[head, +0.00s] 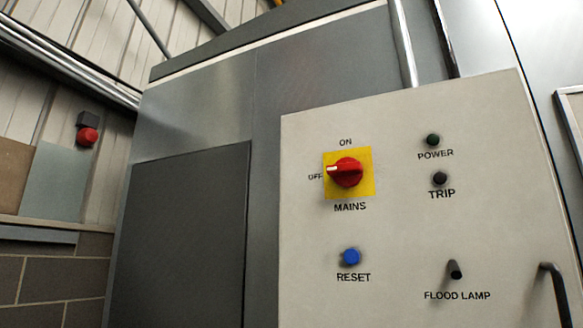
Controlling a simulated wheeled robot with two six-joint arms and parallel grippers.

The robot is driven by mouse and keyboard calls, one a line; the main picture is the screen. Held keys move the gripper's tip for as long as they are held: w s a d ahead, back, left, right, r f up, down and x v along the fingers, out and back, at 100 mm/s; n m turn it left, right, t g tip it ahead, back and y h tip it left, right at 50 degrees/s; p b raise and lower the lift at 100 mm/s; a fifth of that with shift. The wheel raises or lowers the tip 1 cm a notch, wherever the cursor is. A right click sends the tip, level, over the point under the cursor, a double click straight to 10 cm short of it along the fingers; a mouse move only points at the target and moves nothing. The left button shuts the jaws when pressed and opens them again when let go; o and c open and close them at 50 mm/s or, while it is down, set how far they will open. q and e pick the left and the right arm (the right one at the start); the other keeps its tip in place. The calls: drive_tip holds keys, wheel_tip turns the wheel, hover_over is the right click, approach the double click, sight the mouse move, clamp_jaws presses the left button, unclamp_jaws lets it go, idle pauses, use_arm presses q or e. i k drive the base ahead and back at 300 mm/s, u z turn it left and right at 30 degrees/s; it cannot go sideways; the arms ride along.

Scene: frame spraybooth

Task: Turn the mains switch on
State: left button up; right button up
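The mains switch (346,172) is a red rotary knob on a yellow square plate (364,190) in the upper left of a pale control panel (400,240). Its white mark points left, at the word OFF. The word ON stands above the plate and MAINS below it. Nothing covers the knob. Neither of my grippers shows in the head view.
The panel also bears a blue RESET button (351,257), a black FLOOD LAMP switch (454,269), a dark POWER lamp (432,140) and a dark TRIP lamp (439,178). A black handle (557,295) sticks out at the lower right. A red device (87,137) hangs on the left wall.

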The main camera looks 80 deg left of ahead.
sight(347, 172)
drive_tip(key=k, duration=0.3)
drive_tip(key=u, duration=2.45)
drive_tip(key=k, duration=0.15)
drive_tip(key=z, duration=1.05)
